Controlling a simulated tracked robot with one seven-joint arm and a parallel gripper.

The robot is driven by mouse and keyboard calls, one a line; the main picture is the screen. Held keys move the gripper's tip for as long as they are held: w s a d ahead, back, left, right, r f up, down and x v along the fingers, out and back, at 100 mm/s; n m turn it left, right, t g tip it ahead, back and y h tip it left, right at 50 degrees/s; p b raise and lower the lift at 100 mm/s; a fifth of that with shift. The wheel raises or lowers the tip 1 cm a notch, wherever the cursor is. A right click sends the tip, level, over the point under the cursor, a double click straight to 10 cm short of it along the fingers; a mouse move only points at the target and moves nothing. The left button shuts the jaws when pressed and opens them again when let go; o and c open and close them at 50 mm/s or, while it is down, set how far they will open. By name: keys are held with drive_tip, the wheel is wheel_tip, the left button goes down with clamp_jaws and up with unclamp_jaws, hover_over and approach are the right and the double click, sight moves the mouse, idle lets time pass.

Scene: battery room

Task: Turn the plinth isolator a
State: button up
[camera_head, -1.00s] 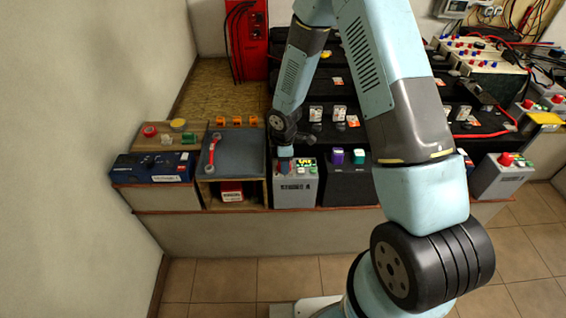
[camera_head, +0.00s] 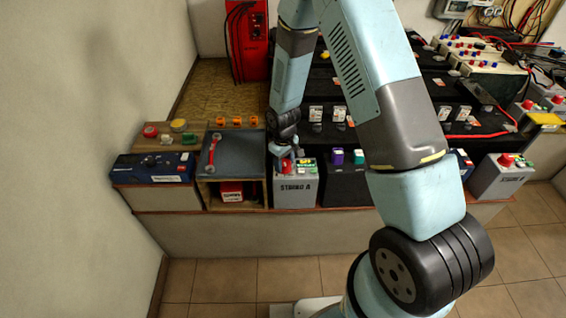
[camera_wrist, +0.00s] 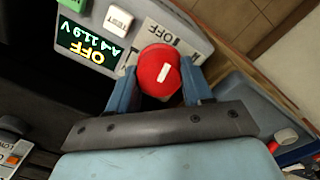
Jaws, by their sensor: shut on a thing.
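The plinth isolator a is a grey box (camera_head: 296,195) on the bench front, with a red round knob (camera_wrist: 158,70) on top. In the wrist view a white bar marks the knob. My gripper (camera_wrist: 160,82) is shut on the knob, one blue finger on each side. A lit display (camera_wrist: 85,45) beside it reads OFF and about 11.9 V, upside down in this view. A white TEST button (camera_wrist: 118,20) sits near the display. In the head view my gripper (camera_head: 288,156) is over the left part of the box top and hides part of the knob.
A dark box (camera_head: 346,186) with purple and green caps stands close on the right. A grey tray with a red-handled tool (camera_head: 212,153) is on the left, with a blue device (camera_head: 150,168) beyond it. Another grey box with a red knob (camera_head: 508,160) is far right.

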sight(283, 162)
drive_tip(key=shift+w+a+r+m, duration=0.1)
drive_tip(key=shift+w+m, duration=0.05)
drive_tip(key=shift+m, duration=0.65)
drive_tip(key=o, duration=1)
wheel_tip(283, 162, up, 14)
drive_tip(key=shift+a+f, duration=0.1)
drive_tip(key=shift+f, duration=0.1)
idle(0.5)
